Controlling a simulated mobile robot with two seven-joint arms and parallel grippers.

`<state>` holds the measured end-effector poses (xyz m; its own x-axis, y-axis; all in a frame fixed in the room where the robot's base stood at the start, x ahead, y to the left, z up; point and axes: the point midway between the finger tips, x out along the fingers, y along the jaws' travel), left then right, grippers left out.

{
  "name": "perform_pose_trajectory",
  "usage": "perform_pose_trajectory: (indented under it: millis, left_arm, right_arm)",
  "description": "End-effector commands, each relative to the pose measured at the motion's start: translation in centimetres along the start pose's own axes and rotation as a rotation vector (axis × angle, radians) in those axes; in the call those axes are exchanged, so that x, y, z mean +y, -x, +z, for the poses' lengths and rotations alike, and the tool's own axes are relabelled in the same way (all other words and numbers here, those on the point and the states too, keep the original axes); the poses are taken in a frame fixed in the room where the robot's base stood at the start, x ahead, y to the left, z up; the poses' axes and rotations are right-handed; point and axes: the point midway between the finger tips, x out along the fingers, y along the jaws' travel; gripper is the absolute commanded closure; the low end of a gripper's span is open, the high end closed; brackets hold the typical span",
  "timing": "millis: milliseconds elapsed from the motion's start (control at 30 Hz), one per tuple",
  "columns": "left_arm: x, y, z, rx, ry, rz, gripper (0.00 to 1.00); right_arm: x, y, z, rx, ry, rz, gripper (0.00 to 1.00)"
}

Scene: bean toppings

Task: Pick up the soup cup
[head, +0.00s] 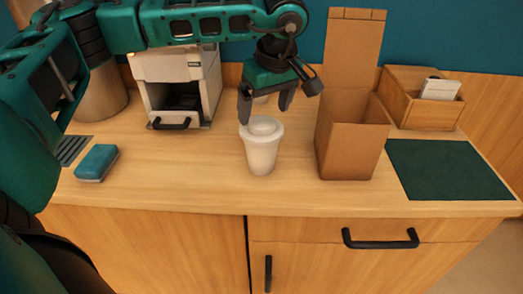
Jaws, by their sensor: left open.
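A white soup cup (262,155) with a domed lid stands upright on the wooden counter, near the middle of the head view. My left gripper (265,110) is above the cup, pointing down, with its two dark fingers apart. Its left fingertip overlaps the lid's left edge in the picture; I cannot tell if it touches. The right fingertip is above and to the right of the lid. Part of a second pale round thing (262,98) shows between the fingers, mostly hidden. My right gripper is not in view.
An open cardboard box (345,150) stands close to the right of the cup. Beyond it are a dark green mat (448,170) and a wooden holder (405,107). A white machine (178,68) and a teal sponge (97,162) are on the left. The counter left of the cup is clear.

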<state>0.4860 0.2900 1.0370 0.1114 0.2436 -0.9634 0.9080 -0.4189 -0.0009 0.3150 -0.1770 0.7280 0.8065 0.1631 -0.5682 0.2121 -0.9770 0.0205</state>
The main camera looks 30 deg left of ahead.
Motion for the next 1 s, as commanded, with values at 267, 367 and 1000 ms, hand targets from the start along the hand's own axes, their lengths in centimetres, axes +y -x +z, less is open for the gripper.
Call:
perform_pose_trajectory:
  millis: [267, 367, 1000]
  left_arm:
    - [0.0, -3.0, 0.0, -0.001, 0.001, 0.0, 0.1]
    - [0.0, -3.0, 0.0, -0.001, 0.001, 0.0, 0.1]
    - [0.0, -3.0, 0.0, -0.001, 0.001, 0.001, 0.58]
  right_arm:
    - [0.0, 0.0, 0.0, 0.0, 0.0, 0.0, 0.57]
    - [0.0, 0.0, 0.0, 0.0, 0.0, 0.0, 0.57]
    - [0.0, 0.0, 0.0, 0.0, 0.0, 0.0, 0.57]
